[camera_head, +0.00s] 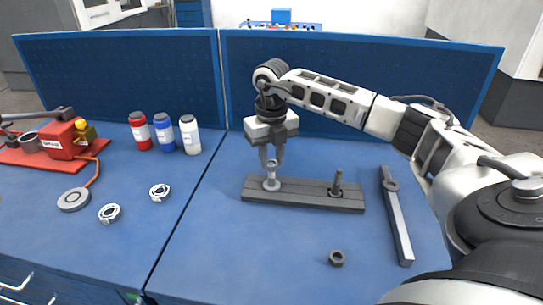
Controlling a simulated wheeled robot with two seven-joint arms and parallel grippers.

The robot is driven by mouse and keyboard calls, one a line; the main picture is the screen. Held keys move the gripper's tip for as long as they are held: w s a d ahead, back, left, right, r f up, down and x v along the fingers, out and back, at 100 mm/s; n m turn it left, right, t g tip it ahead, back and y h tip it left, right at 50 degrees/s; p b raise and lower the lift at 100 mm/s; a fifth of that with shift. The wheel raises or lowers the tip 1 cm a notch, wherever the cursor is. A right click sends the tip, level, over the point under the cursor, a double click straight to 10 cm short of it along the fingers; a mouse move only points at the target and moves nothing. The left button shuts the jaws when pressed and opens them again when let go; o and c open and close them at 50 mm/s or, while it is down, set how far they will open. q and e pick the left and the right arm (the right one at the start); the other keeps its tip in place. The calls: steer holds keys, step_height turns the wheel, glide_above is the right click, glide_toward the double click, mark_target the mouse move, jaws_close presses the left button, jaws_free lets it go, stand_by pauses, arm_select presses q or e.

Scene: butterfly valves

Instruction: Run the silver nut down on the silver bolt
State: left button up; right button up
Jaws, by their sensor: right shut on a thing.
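The silver bolt (271,183) stands upright near the left end of a dark grey base plate (307,199). My right gripper (271,160) points down from above and is shut on the silver nut (270,165) at the top of this bolt. The fingers partly hide the nut, so its exact height on the thread is hard to tell. A dark bolt (336,184) stands upright near the right end of the plate. A dark nut (336,258) lies on the table in front of the plate. My left gripper is not in view.
A long grey wrench (396,220) lies right of the plate. Red, blue and white bottles (165,136) stand at the back left.

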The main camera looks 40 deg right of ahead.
steer(key=m, duration=1.7)
steer(key=shift+m, duration=0.3)
steer(key=m, duration=0.5)
steer(key=o, duration=0.8)
